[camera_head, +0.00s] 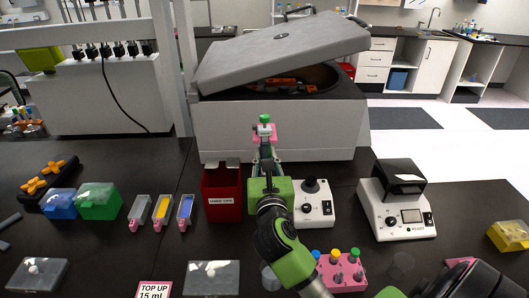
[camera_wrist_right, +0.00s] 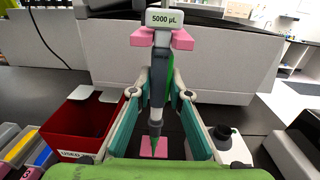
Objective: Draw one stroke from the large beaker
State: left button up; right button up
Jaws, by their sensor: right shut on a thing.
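My right gripper (camera_head: 264,158) is shut on a pipette (camera_head: 264,128) with a green top and pink parts. The gripper holds it above the bench, in front of the large grey machine. In the right wrist view the pipette (camera_wrist_right: 158,68) stands roughly upright between the fingers (camera_wrist_right: 160,112), its label reading 5000 µL and its narrow end pointing down. I cannot tell which is the large beaker. My left gripper is not in view.
A red used-tips bin (camera_head: 222,194) stands left of my right gripper, and a small white device (camera_head: 314,204) right of it. A pink rack (camera_head: 341,272) with coloured caps is at the front. The centrifuge-like machine (camera_head: 280,131) with a raised lid (camera_head: 285,50) stands behind.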

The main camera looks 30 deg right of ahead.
jog(key=shift+s+a+r, duration=0.1)
jog(key=v, duration=0.9)
jog(key=shift+r, duration=0.1)
